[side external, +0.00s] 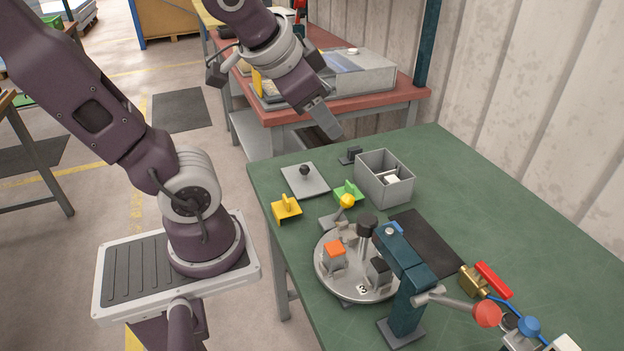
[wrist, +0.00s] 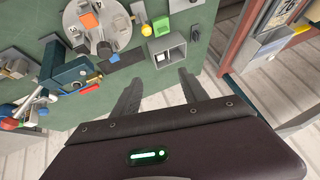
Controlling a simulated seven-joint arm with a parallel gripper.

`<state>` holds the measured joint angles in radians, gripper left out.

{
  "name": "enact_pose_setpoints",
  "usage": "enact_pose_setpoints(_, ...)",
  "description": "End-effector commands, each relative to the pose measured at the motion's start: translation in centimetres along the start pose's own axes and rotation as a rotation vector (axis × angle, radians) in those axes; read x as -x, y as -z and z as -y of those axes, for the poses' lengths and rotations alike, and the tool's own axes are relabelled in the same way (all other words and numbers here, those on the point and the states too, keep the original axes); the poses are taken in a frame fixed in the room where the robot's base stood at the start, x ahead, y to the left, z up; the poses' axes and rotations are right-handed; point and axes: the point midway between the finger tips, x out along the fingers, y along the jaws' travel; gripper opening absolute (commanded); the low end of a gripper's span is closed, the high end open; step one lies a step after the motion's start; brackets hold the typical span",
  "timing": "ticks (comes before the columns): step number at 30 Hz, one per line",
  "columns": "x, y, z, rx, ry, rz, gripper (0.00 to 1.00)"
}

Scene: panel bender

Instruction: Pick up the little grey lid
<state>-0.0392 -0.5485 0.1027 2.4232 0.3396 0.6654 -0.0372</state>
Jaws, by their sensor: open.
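The little grey lid (side external: 294,186) is a flat square plate with a round black knob on top. It lies on the green table near its left edge in the side external view. In the wrist view the lid (wrist: 176,5) is at the top edge, partly cut off. My gripper (side external: 330,126) is above the far part of the table, higher than the lid and off to its right in the side external view. In the wrist view my gripper (wrist: 160,88) has its two fingers apart with nothing between them.
An open grey box (side external: 377,192) stands right of the lid, with a small black block (side external: 350,155) behind it. A green bracket (side external: 350,188) and a yellow bracket (side external: 286,209) are near the lid. A round turntable (side external: 340,283) and a blue post (side external: 405,305) stand in front.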

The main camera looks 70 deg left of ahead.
Motion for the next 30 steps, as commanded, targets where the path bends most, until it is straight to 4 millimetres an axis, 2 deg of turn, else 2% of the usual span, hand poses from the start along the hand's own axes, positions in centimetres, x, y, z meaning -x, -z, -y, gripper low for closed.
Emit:
enact_pose_setpoints(1, -2.7, 2.5, 3.9, -0.07, 0.103, -0.022, 0.51)
enact_pose_setpoints(3, -6.8, 5.9, 9.6, -0.247, 0.235, -0.072, 0.51)
enact_pose_setpoints(5, -10.3, 7.7, 13.0, -0.438, 0.286, -0.093, 0.51)
enact_pose_setpoints(6, -12.9, 8.0, 14.6, -0.58, 0.281, -0.094, 0.51)
enact_pose_setpoints(8, -16.7, 7.0, 15.9, -0.791, 0.216, -0.071, 0.51)
enact_pose_setpoints(9, -19.0, 5.3, 16.3, -0.919, 0.138, -0.044, 0.51)
enact_pose_setpoints(11, -21.5, 1.8, 16.4, -1.075, -0.008, 0.011, 0.51)
enact_pose_setpoints(12, -22.6, -0.8, 16.4, -1.154, -0.11, 0.052, 0.51)
enact_pose_setpoints(15, -23.3, -6.2, 16.4, -1.267, -0.326, 0.138, 0.51)
enact_pose_setpoints(16, -23.2, -7.3, 16.4, -1.284, -0.372, 0.156, 0.51)
enact_pose_setpoints(18, -23.2, -8.8, 16.4, -1.306, -0.437, 0.181, 0.51)
enact_pose_setpoints(20, -23.5, -9.5, 16.2, -1.313, -0.458, 0.188, 0.51)
enact_pose_setpoints(30, -28.2, -12.1, 14.3, -1.313, -0.455, 0.185, 0.51)
